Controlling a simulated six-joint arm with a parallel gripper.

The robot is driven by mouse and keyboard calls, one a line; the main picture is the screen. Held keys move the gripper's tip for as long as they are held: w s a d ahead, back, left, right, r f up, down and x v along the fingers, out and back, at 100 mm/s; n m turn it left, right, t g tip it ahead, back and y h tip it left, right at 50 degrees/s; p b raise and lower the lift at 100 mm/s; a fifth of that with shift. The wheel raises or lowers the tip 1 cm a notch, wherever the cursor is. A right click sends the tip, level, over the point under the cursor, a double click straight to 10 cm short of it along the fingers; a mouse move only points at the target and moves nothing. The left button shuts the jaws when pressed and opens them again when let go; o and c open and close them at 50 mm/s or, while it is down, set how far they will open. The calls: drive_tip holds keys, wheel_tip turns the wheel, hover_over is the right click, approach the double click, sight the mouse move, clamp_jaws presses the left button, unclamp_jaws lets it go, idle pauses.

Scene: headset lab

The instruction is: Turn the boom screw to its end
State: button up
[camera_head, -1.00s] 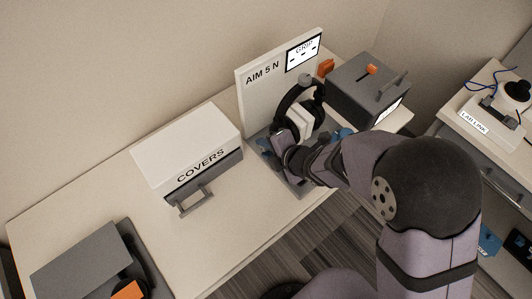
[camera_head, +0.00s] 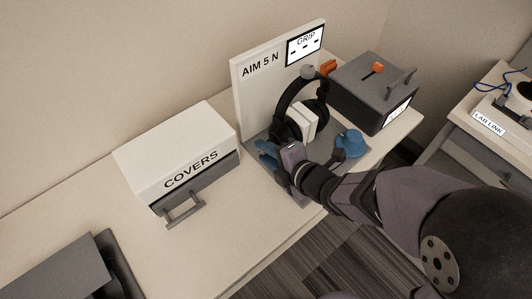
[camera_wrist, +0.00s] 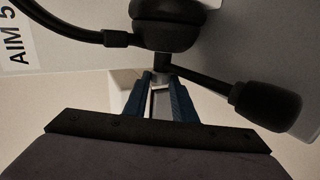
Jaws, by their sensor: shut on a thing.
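The microphone boom (camera_wrist: 205,82) runs right from below the earcup to a dark foam tip (camera_wrist: 265,106). The small grey boom screw (camera_wrist: 161,74) sits where the boom meets the earcup. My gripper (camera_wrist: 159,84), with blue fingers, is shut on the screw, its tips at the lower side of it. In the head view my gripper (camera_head: 272,156) is beside the headset's lower left; the screw is hidden there.
A panel marked AIM 5 N (camera_head: 245,92) with a GRIP display (camera_head: 303,46) stands behind the headset. A COVERS box (camera_head: 172,144) stands left. A blue knob (camera_head: 352,142) and a grey box (camera_head: 372,98) are right. The table between COVERS and its front edge is clear.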

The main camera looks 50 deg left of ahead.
drive_tip(key=o, duration=1)
drive_tip(key=shift+o, duration=0.2)
drive_tip(key=shift+d, duration=0.15)
drive_tip(key=v, duration=0.7)
drive_tip(key=shift+r, duration=0.1)
